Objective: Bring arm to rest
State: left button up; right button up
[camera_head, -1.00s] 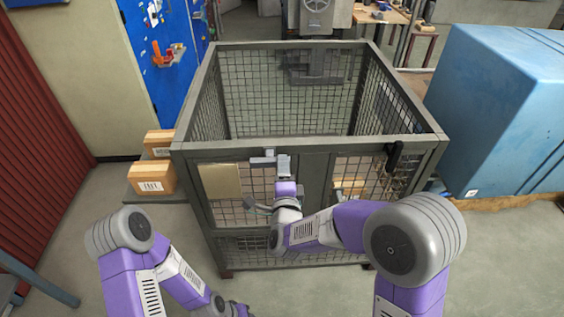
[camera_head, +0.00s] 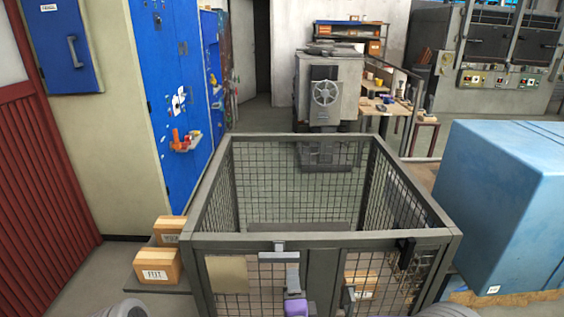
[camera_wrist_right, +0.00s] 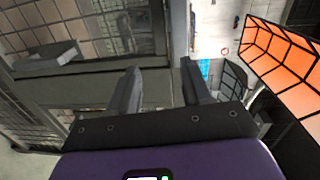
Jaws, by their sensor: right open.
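My right gripper (camera_head: 292,278) is in front of the wire-mesh cage (camera_head: 345,240), just below a light grey latch-like piece (camera_head: 278,256) on its front top rail. I cannot tell from the head view whether they touch. In the right wrist view, the two dark fingers of my right gripper (camera_wrist_right: 161,88) stand apart with nothing between them. A grey bar-like piece (camera_wrist_right: 47,58) lies left of the fingers there, apart from them. My purple right wrist shows at the bottom of the head view. My left gripper is out of view.
Cardboard boxes (camera_head: 157,266) stand left of the cage. A large blue block (camera_head: 505,200) stands to its right. A blue cabinet (camera_head: 168,100) is at the back left, and a grey machine (camera_head: 328,90) stands behind the cage. The cage top is open.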

jog(key=s+d+f+n+g+y+p, duration=0.1)
jog(key=s+d+f+n+g+p, duration=0.2)
jog(key=f, duration=0.5)
jog(key=s+d+f+n+g+p, duration=0.1)
jog(key=f+n+g, duration=0.3)
jog(key=f, duration=0.4)
jog(key=s+d+f+n+g+y+p, duration=0.1)
jog(key=s+f+n+g, duration=0.2)
jog(key=s, duration=0.6)
jog(key=s+d+f+n+g+y+p, duration=0.1)
jog(key=s+f+n+g+p, duration=0.1)
jog(key=s+f+n+g, duration=0.2)
jog(key=s+f+g, duration=0.2)
jog(key=s+f, duration=0.2)
jog(key=s, duration=0.2)
jog(key=shift+s+g+y+p, duration=0.15)
jog(key=shift+g+y+p, duration=0.15)
jog(key=shift+g+y, duration=0.1)
jog(key=shift+d, duration=0.1)
jog(key=shift+c, duration=0.3)
